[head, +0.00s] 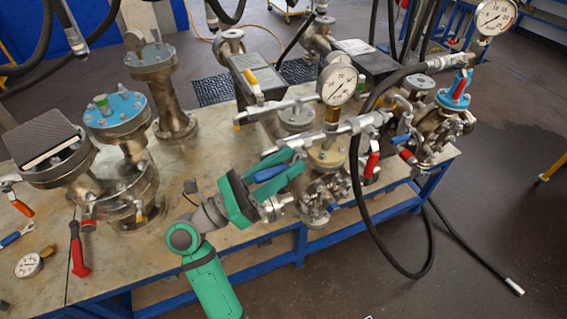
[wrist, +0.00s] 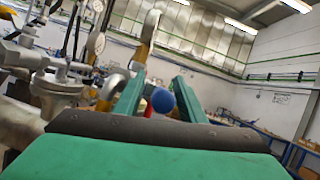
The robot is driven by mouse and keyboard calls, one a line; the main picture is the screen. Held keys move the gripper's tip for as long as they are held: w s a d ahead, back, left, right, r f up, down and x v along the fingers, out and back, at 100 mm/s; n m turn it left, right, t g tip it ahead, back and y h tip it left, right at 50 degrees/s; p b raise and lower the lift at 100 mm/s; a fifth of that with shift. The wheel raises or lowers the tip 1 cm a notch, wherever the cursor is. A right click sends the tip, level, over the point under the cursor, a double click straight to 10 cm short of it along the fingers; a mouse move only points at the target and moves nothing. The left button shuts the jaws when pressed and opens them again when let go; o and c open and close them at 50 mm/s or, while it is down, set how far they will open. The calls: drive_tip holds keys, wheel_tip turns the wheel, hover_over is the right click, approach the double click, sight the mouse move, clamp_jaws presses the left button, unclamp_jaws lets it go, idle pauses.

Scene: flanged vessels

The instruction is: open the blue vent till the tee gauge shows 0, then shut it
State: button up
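My gripper (head: 293,164) has green fingers and is open around a blue lever handle (head: 270,173) in the head view. In the wrist view the round blue end of a handle (wrist: 162,100) shows between the fingertips (wrist: 160,88), with gaps beside it. The lever's valve body is partly hidden by my fingers. The tee gauge (head: 338,84) stands upright just behind and right of my gripper, on the tee pipework; its needle is too small to read surely. A second blue handle (head: 401,138) sits farther right.
Red-handled valves (head: 372,164) and a black hose (head: 357,200) crowd the right. Another gauge (head: 495,16) stands at upper right. Flanged vessels (head: 117,112) stand left on the bench (head: 205,178). A loose gauge (head: 29,265) and a red-handled tool (head: 78,250) lie at the left.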

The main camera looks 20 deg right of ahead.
drive_tip(key=shift+d, duration=0.1)
drive_tip(key=shift+s, duration=0.1)
clamp_jaws()
